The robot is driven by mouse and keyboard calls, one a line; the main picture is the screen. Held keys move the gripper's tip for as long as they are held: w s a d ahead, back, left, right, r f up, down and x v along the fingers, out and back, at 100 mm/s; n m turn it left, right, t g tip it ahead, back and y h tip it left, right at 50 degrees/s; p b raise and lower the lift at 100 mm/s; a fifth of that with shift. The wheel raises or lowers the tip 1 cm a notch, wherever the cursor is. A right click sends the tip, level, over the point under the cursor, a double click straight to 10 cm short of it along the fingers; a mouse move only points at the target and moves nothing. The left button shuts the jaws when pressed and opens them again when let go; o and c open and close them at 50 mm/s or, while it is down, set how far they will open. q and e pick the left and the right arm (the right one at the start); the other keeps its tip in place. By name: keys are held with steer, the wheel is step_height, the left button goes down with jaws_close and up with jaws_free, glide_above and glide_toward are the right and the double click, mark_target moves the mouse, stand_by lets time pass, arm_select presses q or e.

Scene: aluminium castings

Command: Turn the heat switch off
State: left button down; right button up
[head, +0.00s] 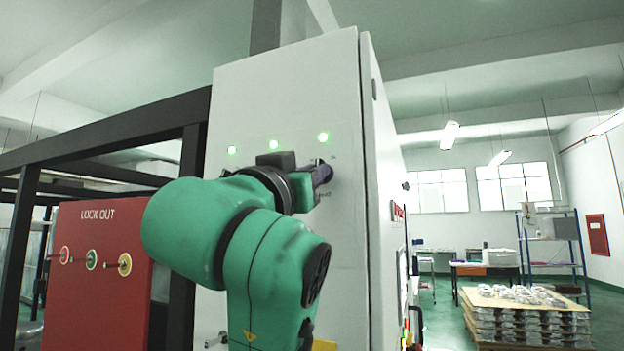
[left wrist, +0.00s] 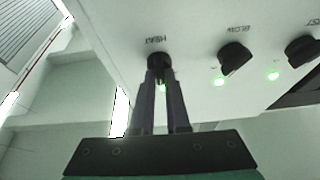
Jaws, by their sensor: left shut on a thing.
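The heat switch (left wrist: 158,61) is a black rotary knob on the light grey cabinet front, with an upside-down label beside it in the left wrist view. My left gripper (left wrist: 160,76) has its two dark fingers shut on this knob, one on each side. A green light shows between the fingers. In the head view my left gripper (head: 322,174) is at the rightmost knob, below the rightmost lit green lamp (head: 323,137); the gripper and arm hide most of the knob. The knob's exact angle is hard to tell. My right gripper is not in view.
Two more black knobs, a middle one (left wrist: 234,57) and an outer one (left wrist: 302,50), have lit green lamps. A red lockout board (head: 100,290) and a black frame (head: 190,170) stand left of the cabinet (head: 290,90). A pallet of castings (head: 525,320) stands at right.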

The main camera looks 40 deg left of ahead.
arm_select(q)
steer(key=shift+w+d+n+g+y+b, duration=0.1)
steer(key=shift+n+g+y+b, duration=0.55)
steer(key=shift+n, duration=1.75)
steer(key=shift+d+n+g+y, duration=0.1)
steer(key=shift+n+g+y, duration=0.65)
steer(key=shift+n+y, duration=1.2)
steer(key=shift+n+h, duration=0.5)
steer(key=shift+n, duration=0.15)
steer(key=c, duration=0.9)
jaws_free()
